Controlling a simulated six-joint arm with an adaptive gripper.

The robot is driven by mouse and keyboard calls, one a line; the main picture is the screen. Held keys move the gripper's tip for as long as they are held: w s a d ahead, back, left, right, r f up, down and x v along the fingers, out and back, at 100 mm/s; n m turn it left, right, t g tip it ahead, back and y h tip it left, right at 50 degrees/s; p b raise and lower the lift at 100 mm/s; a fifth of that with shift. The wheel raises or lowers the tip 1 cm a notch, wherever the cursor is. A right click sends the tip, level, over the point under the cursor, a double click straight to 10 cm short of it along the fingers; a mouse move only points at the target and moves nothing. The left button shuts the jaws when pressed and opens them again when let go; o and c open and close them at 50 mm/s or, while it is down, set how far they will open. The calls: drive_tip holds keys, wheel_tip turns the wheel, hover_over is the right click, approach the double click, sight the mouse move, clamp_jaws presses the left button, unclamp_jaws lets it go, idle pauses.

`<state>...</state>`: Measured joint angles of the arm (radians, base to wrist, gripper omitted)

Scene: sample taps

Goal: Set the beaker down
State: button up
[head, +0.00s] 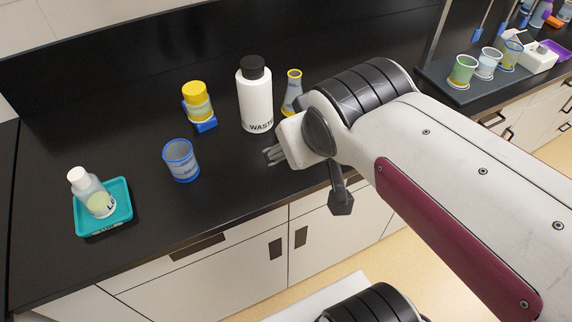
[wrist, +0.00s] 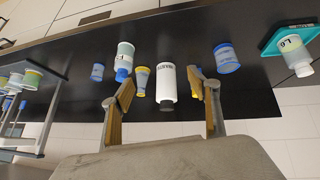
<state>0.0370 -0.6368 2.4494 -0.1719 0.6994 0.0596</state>
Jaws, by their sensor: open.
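A clear beaker with a blue rim (head: 181,160) stands upright on the black counter, left of my gripper. It also shows in the wrist view (wrist: 227,58), to the right beyond the right finger. My gripper (head: 273,155) is low near the counter's front part, apart from the beaker. In the wrist view my gripper (wrist: 165,85) has its two fingers spread wide, with nothing held between them. The white waste bottle (wrist: 167,88) shows in the gap between the fingers, farther back on the counter.
The white bottle (head: 256,98), a yellow-rimmed flask (head: 292,93) and a yellow-capped jar (head: 198,105) stand behind. A teal tray (head: 83,222) holds a bottle (head: 95,192) at left. Several cups stand on a dark rack (head: 440,88) at right. Counter around the beaker is clear.

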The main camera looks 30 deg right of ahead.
drive_tip(key=s+a+f+g+y, duration=0.1)
drive_tip(key=s+a+f, duration=0.1)
drive_tip(key=s+a, duration=0.2)
drive_tip(key=s, duration=0.2)
drive_tip(key=shift+s+f+g+y, duration=0.3)
idle(0.9)
